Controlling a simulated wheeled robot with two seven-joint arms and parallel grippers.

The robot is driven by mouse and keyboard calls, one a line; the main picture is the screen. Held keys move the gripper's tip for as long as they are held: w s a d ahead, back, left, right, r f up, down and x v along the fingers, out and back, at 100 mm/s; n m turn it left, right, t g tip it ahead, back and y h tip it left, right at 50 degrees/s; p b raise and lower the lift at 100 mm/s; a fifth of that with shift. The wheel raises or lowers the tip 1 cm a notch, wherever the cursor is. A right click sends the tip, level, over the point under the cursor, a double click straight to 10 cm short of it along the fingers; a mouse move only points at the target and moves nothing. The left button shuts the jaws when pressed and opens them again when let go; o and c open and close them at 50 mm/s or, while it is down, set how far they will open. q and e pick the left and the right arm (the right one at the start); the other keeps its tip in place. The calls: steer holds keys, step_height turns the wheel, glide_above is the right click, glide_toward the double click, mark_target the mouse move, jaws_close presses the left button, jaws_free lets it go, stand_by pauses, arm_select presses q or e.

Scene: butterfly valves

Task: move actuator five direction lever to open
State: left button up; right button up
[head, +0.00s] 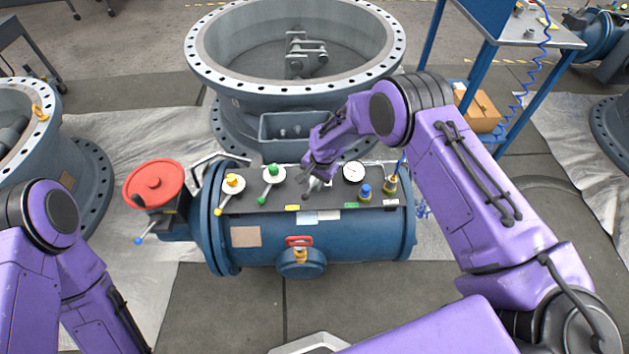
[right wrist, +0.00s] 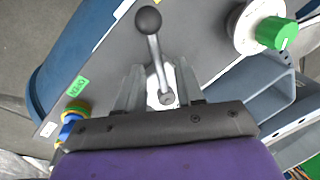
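The blue actuator (head: 350,245) lies across the middle of the head view, with a dark panel (head: 252,203) on top; no number is readable. The direction lever (right wrist: 155,50) has a dark ball knob and a metal shaft in the right wrist view. Its pivot end sits on a light plate near the gripper palm. My right gripper (right wrist: 160,85) is open, one finger on each side of the shaft, with visible gaps. In the head view my right gripper (head: 314,184) is low over the panel and largely hides the lever. My left gripper is out of view.
Yellow (head: 232,180) and green (head: 273,170) knobbed valves stand left of my right gripper. A gauge (head: 354,172) and a blue fitting (head: 364,193) stand right of it. A red handwheel (head: 154,183) is at the actuator's left end. A large flanged ring (head: 228,88) stands behind.

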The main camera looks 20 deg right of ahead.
steer(key=shift+f, duration=0.3)
jaws_close()
stand_by(1.3)
